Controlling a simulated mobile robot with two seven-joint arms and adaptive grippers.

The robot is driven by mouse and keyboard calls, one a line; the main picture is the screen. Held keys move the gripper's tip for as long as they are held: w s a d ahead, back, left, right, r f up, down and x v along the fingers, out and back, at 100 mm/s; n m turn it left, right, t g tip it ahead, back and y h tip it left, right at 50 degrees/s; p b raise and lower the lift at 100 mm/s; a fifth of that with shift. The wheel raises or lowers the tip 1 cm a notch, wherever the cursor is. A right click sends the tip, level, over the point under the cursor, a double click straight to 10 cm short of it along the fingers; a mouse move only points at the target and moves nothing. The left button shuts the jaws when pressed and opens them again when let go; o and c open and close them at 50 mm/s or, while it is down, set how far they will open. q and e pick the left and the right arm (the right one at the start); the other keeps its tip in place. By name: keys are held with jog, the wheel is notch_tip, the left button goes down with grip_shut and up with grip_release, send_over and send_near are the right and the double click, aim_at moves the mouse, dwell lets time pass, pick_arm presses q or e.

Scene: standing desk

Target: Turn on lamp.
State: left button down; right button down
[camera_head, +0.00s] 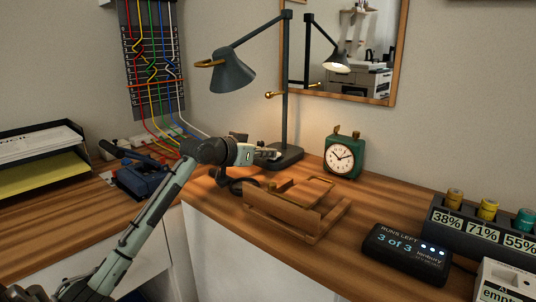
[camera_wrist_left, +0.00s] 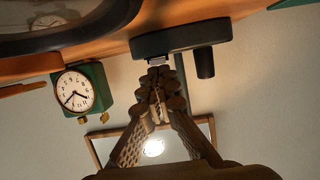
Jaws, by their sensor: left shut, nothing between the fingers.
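The dark grey-green desk lamp (camera_head: 286,90) stands on the wooden desk, its conical shade (camera_head: 233,73) hanging to the left. Its underside looks bright in the mirror, and warm light lies on the desk. My left gripper (camera_head: 272,155) is low, right at the lamp's base (camera_head: 289,159). In the left wrist view, which is upside down, the shut, empty fingers (camera_wrist_left: 157,82) are close to the lamp base (camera_wrist_left: 180,37). A small pale part (camera_wrist_left: 180,63) shows beside the fingertips; I cannot tell if they touch it. My right gripper is out of view.
A green clock (camera_head: 342,158) stands right of the lamp. A wooden holder (camera_head: 297,212) sits in front of it. A dark display box (camera_head: 407,252) and a battery rack (camera_head: 485,232) are at right. A framed mirror (camera_head: 397,60) hangs behind; paper trays (camera_head: 40,165) are at left.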

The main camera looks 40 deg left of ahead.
pick_arm(q)
jog(key=shift+r, duration=0.2)
jog(key=shift+r+p, duration=0.7)
jog(key=shift+p, duration=0.3)
